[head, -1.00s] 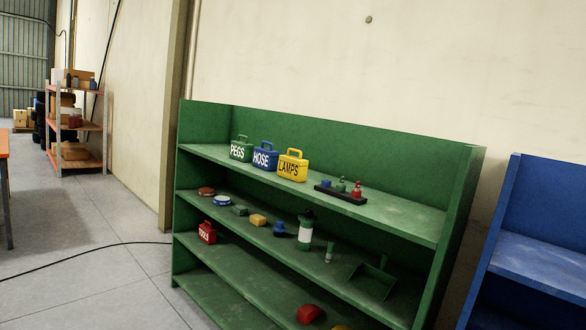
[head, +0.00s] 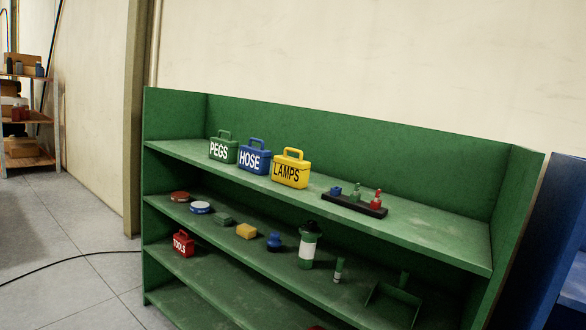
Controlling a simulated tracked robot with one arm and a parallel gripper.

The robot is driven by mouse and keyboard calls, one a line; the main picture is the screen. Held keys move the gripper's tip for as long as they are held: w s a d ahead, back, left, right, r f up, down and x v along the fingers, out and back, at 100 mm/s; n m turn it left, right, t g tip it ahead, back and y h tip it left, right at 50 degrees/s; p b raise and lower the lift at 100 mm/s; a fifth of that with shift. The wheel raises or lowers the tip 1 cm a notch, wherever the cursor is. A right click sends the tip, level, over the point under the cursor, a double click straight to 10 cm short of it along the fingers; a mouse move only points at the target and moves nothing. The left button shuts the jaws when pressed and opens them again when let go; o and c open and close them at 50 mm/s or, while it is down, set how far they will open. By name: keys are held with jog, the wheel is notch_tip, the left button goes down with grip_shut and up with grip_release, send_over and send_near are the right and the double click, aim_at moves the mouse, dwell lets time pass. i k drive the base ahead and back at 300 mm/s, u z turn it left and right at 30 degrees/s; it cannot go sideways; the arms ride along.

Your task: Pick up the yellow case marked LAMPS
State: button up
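The yellow case marked LAMPS (head: 290,172) stands upright on the top shelf of the green shelf unit (head: 420,222), with its handle up. The blue case marked HOSE (head: 254,160) stands just to its left, and the green case marked PEGS (head: 222,150) stands left of that. Nothing covers the front of the yellow case. My gripper does not show in this view.
A dark tray with small blue, green and red items (head: 354,204) lies right of the yellow case. A blue shelf unit (head: 570,285) stands at right. A cable (head: 75,257) crosses the floor.

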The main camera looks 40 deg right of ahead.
aim_at(293, 172)
jog(key=z, duration=0.35)
jog(key=i, duration=1.45)
jog(key=z, duration=0.95)
jog(key=i, duration=1.4)
jog(key=z, duration=0.45)
